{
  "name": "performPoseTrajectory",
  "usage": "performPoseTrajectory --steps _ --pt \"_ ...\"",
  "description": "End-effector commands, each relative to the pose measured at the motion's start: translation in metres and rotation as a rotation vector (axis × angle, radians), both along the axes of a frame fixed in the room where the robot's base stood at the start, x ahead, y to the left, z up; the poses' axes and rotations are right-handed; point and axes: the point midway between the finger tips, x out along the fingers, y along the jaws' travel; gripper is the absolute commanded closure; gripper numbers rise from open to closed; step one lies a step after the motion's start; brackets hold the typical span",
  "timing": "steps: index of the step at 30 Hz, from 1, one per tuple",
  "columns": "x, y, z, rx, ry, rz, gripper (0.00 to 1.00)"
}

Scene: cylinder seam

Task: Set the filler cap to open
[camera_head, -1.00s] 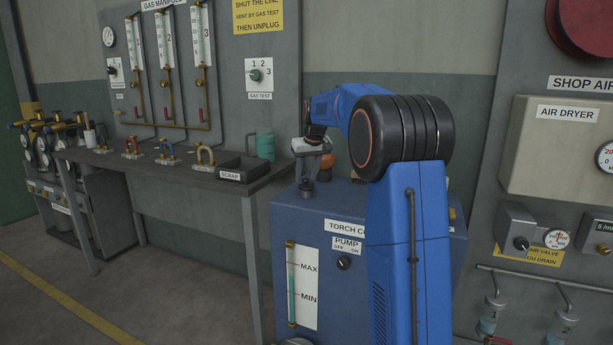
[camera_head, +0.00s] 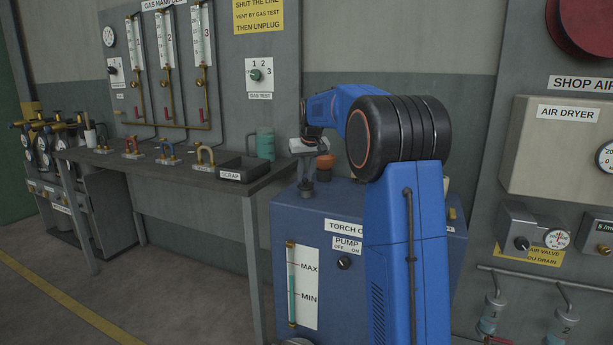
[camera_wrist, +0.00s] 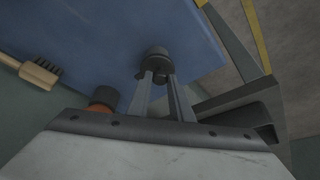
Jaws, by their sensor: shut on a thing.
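The filler cap (camera_head: 306,190) is a small dark round cap on top of the blue torch cooler box (camera_head: 310,216). In the wrist view the cap (camera_wrist: 157,53) shows beyond my fingertips, against the blue top. My gripper (camera_head: 307,178) points down at it, and its two grey fingers (camera_wrist: 159,76) are shut on the cap. The fingers hide part of the cap, and I cannot make out any open or shut mark on it.
A brush (camera_wrist: 40,73) lies at the left in the wrist view. The bench with the scrap tray (camera_head: 232,175) is to the left. A pump knob (camera_head: 343,263) is on the cooler's front.

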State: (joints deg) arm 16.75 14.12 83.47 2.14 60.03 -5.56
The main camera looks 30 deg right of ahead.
Motion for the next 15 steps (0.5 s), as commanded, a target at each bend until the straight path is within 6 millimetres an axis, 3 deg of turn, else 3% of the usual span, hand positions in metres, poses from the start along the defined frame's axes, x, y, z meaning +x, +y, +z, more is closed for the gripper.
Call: performPoseTrajectory --steps 15 --pt "0.026 0.014 0.001 -0.001 -0.003 -0.438 1.0"
